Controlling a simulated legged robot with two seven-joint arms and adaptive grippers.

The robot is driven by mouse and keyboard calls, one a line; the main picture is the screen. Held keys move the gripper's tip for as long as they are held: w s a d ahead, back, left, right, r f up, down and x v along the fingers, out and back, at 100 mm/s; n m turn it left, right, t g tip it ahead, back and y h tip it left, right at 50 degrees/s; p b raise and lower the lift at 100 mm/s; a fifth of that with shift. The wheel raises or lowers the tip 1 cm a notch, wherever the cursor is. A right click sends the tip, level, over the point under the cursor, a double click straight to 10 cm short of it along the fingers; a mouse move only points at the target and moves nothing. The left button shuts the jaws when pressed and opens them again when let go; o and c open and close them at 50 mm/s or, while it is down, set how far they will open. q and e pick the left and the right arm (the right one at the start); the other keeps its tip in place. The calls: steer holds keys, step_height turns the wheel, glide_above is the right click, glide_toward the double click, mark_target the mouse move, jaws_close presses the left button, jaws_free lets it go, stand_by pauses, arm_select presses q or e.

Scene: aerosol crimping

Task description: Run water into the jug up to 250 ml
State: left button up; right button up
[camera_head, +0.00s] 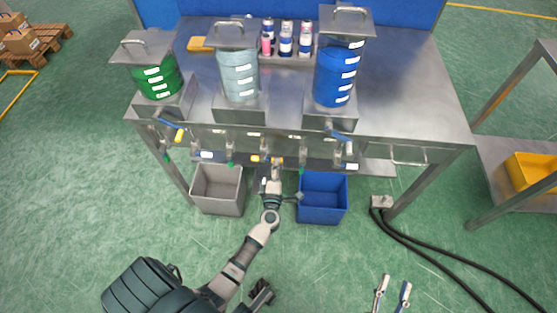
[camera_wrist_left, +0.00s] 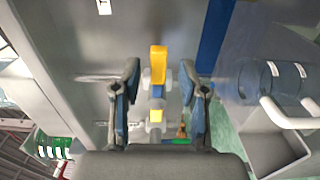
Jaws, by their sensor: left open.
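My left gripper (camera_head: 275,168) is at the bench's front edge, below the pale-blue water tank (camera_head: 238,72). In the left wrist view its fingers (camera_wrist_left: 160,88) stand apart on either side of a tap with a yellow lever (camera_wrist_left: 158,62). I cannot tell whether they touch it. No jug can be made out in the head view. My right gripper (camera_head: 392,292) is low, well away from the bench, its fingers apart.
A green tank (camera_head: 156,78) and a dark-blue tank (camera_head: 336,75) flank the water tank. Further taps line the bench front. A grey bin (camera_head: 217,206) and a blue bin (camera_head: 321,212) stand below. Black cables (camera_head: 425,245) lie on the floor at right.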

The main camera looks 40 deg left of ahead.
arm_select(q)
steer(key=shift+x, duration=1.25)
steer(key=shift+w+a, duration=0.2)
steer(key=shift+w, duration=0.05)
steer(key=shift+d, duration=0.1)
steer(key=shift+c, duration=0.7)
jaws_close()
